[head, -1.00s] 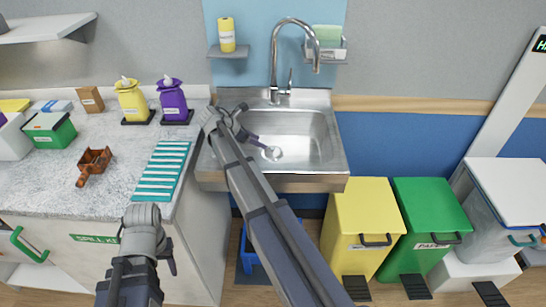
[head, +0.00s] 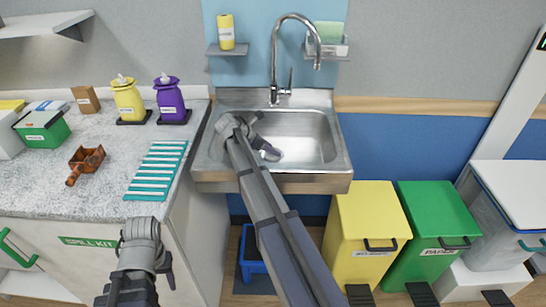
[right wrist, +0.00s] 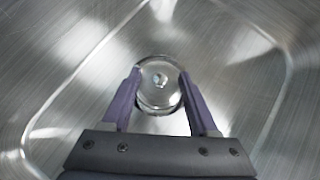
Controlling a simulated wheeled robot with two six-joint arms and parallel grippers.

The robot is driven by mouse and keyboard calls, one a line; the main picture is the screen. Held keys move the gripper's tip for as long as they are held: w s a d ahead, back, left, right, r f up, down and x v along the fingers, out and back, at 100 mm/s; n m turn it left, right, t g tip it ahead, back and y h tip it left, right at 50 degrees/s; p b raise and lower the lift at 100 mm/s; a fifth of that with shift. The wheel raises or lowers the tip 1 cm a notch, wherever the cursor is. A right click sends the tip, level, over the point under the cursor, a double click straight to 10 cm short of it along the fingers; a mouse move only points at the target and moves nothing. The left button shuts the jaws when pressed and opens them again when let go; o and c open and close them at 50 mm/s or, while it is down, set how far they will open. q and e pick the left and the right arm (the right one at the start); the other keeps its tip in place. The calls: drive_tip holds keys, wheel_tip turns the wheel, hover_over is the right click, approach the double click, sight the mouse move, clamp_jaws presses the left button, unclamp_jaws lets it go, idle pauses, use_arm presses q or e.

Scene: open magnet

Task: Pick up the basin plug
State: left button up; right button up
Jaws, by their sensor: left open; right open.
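The basin plug (right wrist: 158,82) is a round, shiny metal disc with a small knob at its middle, low in the sink. In the right wrist view it lies between the two purple fingers of my open right gripper (right wrist: 160,93), with one finger on each side; I cannot tell whether they touch it. In the head view the plug (head: 278,156) shows partly beside my right gripper (head: 270,153), which reaches down into the steel sink (head: 318,133). My left gripper (head: 168,268) is open, only partly visible, in front of the counter and away from the sink.
A curved faucet (head: 274,60) stands behind the sink. The counter (head: 112,160) at left holds a teal striped rack (head: 158,170), a brown scoop (head: 86,160) and yellow and purple bottles. Yellow (head: 368,225) and green (head: 432,230) bins stand right of the sink.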

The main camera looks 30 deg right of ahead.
drive_tip(key=shift+r, duration=0.1)
drive_tip(key=shift+c, duration=0.2)
clamp_jaws()
idle(0.5)
